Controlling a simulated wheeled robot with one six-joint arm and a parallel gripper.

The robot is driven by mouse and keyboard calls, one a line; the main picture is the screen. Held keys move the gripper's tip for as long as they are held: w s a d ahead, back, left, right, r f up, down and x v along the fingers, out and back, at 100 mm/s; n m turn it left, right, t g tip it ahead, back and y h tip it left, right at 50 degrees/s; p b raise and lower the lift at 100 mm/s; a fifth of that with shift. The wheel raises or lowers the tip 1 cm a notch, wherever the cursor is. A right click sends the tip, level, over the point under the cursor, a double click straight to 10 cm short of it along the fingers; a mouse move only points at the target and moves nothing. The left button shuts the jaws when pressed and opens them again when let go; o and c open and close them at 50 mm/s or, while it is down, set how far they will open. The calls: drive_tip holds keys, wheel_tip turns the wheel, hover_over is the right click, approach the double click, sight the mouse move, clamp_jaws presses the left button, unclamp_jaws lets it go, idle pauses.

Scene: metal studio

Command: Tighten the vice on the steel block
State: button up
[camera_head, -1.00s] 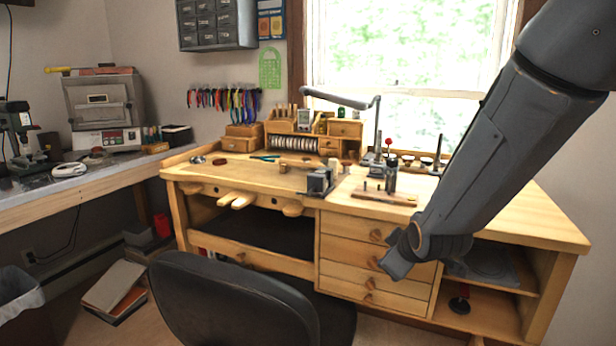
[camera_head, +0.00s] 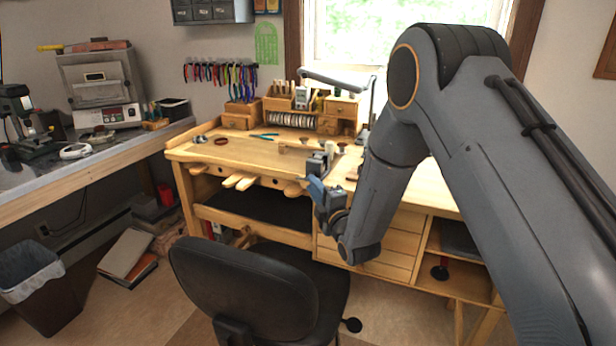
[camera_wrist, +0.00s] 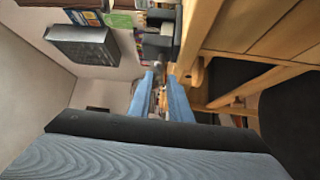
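The grey vice (camera_head: 317,163) sits on the bench top near its front edge in the head view, with its lower part hidden behind my gripper. It also shows as dark grey blocks at the top middle of the wrist view (camera_wrist: 159,42). I cannot tell the steel block apart from the vice jaws. My gripper (camera_head: 314,186) is just in front of and slightly below the vice in the head view. In the wrist view its two blue fingers (camera_wrist: 162,84) stand apart with a gap between them. I see nothing held there, and the vice lies beyond the fingertips.
The wooden bench (camera_head: 235,152) has drawers below at right and wooden pegs (camera_head: 240,181) at its front edge. A black chair (camera_head: 245,285) stands close in front. Small wooden organisers (camera_head: 242,116) stand at the back. My arm hides the bench's right part.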

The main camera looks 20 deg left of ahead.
drive_tip(key=shift+p+x, duration=0.55)
drive_tip(key=shift+x, duration=1.85)
clamp_jaws()
drive_tip(key=shift+f+b, duration=0.1)
drive_tip(key=shift+b, duration=0.25)
drive_tip(key=m+t+b, duration=0.1)
drive_tip(key=b, duration=0.1)
drive_tip(key=shift+f+y+b, duration=0.2)
drive_tip(key=shift+y+b, duration=0.2)
drive_tip(key=m+t+b, duration=0.2)
drive_tip(key=m+b, duration=0.1)
drive_tip(key=b, duration=0.2)
drive_tip(key=shift+m+t+b, duration=0.3)
drive_tip(key=shift+m+b, duration=0.05)
drive_tip(key=shift+m, duration=0.05)
drive_tip(key=m+t+b, duration=0.2)
drive_tip(key=m+t+h+b, duration=0.1)
drive_tip(key=m+t+b, duration=0.1)
drive_tip(key=m+b, duration=0.1)
drive_tip(key=shift+h+b, duration=0.3)
drive_tip(key=shift+b, duration=0.05)
drive_tip(key=m+t+h+b, duration=0.1)
drive_tip(key=m, duration=0.1)
drive_tip(key=m+t+h+b, duration=0.1)
drive_tip(key=m+b, duration=0.1)
drive_tip(key=m, duration=0.1)
drive_tip(key=shift+r+h, duration=0.2)
drive_tip(key=shift+h, duration=0.2)
